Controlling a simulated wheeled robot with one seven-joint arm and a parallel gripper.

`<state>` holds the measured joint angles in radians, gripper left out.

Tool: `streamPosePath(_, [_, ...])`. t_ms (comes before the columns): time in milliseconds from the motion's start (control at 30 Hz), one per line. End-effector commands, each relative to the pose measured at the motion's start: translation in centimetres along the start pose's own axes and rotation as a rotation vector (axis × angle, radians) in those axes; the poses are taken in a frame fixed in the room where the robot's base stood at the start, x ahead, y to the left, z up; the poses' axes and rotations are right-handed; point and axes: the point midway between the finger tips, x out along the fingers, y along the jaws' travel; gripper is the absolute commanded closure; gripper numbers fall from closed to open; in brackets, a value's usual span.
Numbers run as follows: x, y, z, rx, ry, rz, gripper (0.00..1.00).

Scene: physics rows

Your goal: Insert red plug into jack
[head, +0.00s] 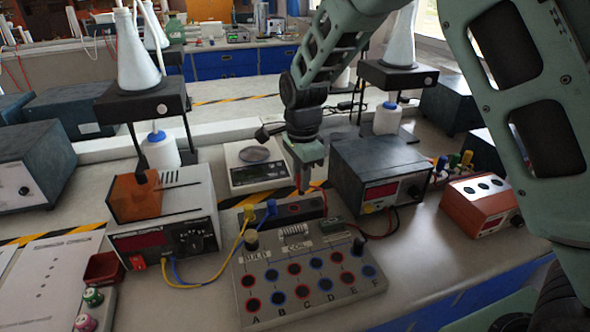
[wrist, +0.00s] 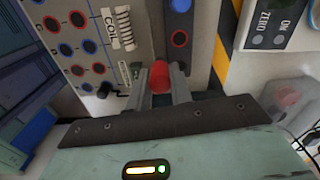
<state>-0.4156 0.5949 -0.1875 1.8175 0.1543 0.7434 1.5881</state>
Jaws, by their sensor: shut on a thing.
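My gripper (head: 306,188) is above the back edge of the grey jack board (head: 318,300), pointing down. In the wrist view, my gripper (wrist: 161,84) is shut on the red plug (wrist: 160,77), which shows between the two grey fingers. The board carries rows of red and blue jacks and a coil. The plug's tip is hidden, so I cannot tell whether it touches anything.
A power supply (head: 165,230) with yellow and blue leads stands left of the board. A dark meter box (head: 380,165) stands close on the right. A white scale (head: 255,165) is behind, and an orange box (head: 482,203) is farther right. Bare bench lies front right.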

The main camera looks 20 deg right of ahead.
Motion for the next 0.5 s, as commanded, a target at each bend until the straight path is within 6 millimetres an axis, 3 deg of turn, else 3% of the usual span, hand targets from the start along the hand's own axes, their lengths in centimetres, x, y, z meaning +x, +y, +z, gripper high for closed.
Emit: streamPosePath(500, [0.6, 12.4, -0.8, -0.398, -0.001, 0.001, 1.00])
